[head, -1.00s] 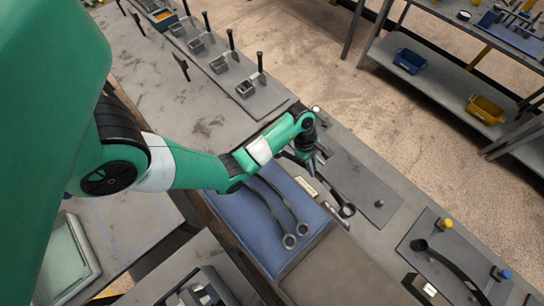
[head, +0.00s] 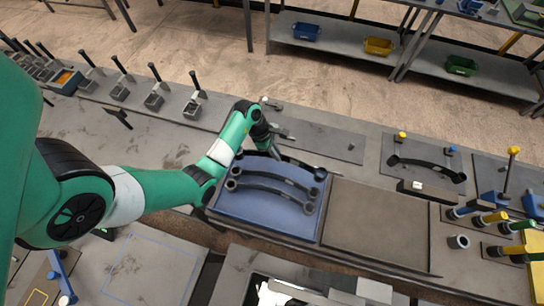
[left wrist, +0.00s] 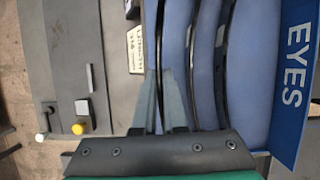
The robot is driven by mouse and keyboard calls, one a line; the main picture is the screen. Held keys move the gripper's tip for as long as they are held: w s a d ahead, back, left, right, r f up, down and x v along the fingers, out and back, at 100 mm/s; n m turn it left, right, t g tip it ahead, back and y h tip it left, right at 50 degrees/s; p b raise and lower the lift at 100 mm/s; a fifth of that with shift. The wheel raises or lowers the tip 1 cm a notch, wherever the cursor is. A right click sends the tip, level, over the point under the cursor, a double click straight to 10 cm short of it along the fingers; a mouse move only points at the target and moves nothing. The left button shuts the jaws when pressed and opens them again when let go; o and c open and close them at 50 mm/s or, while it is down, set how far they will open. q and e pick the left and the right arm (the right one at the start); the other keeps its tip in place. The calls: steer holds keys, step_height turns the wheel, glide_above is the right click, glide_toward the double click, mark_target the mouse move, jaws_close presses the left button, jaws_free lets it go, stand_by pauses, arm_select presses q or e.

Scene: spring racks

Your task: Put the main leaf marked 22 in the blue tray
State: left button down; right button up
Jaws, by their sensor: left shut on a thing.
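My left gripper (head: 274,152) is at the far edge of the blue tray (head: 262,233), pointing down. It is shut on a dark curved leaf (left wrist: 163,42), which shows between the fingertips in the left wrist view (left wrist: 159,100). The held leaf lies along the tray's far side; I cannot tell whether it touches the tray floor. Two more dark curved leaves (head: 275,188) lie side by side in the tray, nearer me. The tray's rim reads EYES in the left wrist view (left wrist: 292,75). No number 22 is readable. My right gripper is not in view.
A bare grey-brown board (head: 377,225) adjoins the tray on the right. A plate with another dark leaf (head: 427,165) and yellow and blue knobs is farther right. Several small bins with upright handles (head: 154,100) stand at the far left. A pale label (left wrist: 135,48) sits beside the tray.

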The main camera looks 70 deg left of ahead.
arm_select(q)
steer(key=shift+f+b, duration=0.75)
steer(key=shift+f, duration=2.75)
steer(key=shift+f, duration=0.15)
steer(key=c, duration=1)
jaws_free()
